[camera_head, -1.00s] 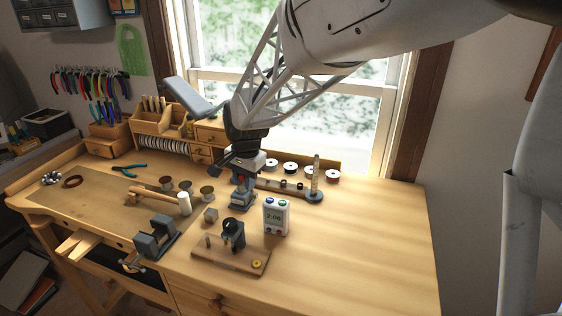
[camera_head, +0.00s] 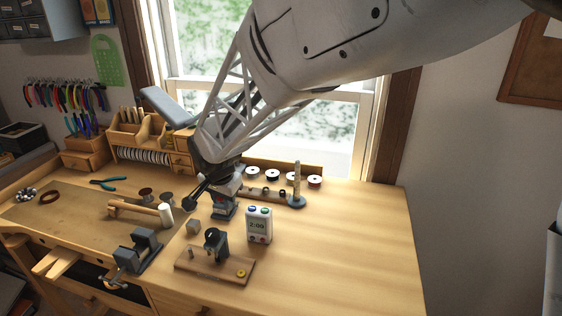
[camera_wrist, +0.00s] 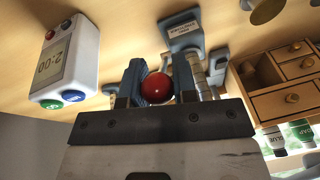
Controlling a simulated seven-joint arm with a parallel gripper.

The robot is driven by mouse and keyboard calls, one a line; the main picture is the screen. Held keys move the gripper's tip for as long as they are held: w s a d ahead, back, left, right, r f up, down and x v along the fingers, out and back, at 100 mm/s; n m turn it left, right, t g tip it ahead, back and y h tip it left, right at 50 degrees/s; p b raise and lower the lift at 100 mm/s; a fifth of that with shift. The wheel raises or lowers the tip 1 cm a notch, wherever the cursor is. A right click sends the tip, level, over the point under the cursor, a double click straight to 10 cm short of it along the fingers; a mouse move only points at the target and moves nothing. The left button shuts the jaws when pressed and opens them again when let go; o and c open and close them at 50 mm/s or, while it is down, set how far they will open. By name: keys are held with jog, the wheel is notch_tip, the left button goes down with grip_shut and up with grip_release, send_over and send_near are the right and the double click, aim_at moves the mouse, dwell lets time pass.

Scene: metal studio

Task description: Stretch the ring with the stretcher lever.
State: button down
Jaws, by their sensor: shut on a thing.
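The ring stretcher (camera_head: 222,210) is a small blue-grey stand on the bench right of centre. Its labelled base (camera_wrist: 183,30) shows upside down at the top of the wrist view. The lever's red ball knob (camera_wrist: 155,88) sits between the two fingers of my gripper (camera_wrist: 157,92), which is shut on it. In the head view my gripper (camera_head: 226,185) is just above the stretcher and hides most of the lever. A pale, banded upright part (camera_wrist: 198,72) of the stretcher shows beside the right finger. I cannot make out whether a ring is on it.
A white timer (camera_head: 259,225) stands close to the right of the stretcher. A tapered post (camera_head: 297,183) stands behind. The bench's right side is clear.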

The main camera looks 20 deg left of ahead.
jog(key=shift+s+f, duration=0.2)
jog(key=shift+s, duration=0.05)
jog(key=shift+s+f, duration=0.75)
jog(key=shift+f, duration=0.2)
jog(key=shift+s+f, duration=0.25)
jog(key=shift+f, duration=0.35)
jog(key=shift+s+f, duration=0.25)
jog(key=shift+f, duration=0.3)
jog(key=shift+s+f, duration=0.2)
jog(key=shift+f, duration=0.6)
jog(key=shift+d, duration=0.1)
jog(key=c, duration=1)
grip_release()
jog(key=shift+w+r, duration=0.1)
jog(key=shift+r, duration=0.15)
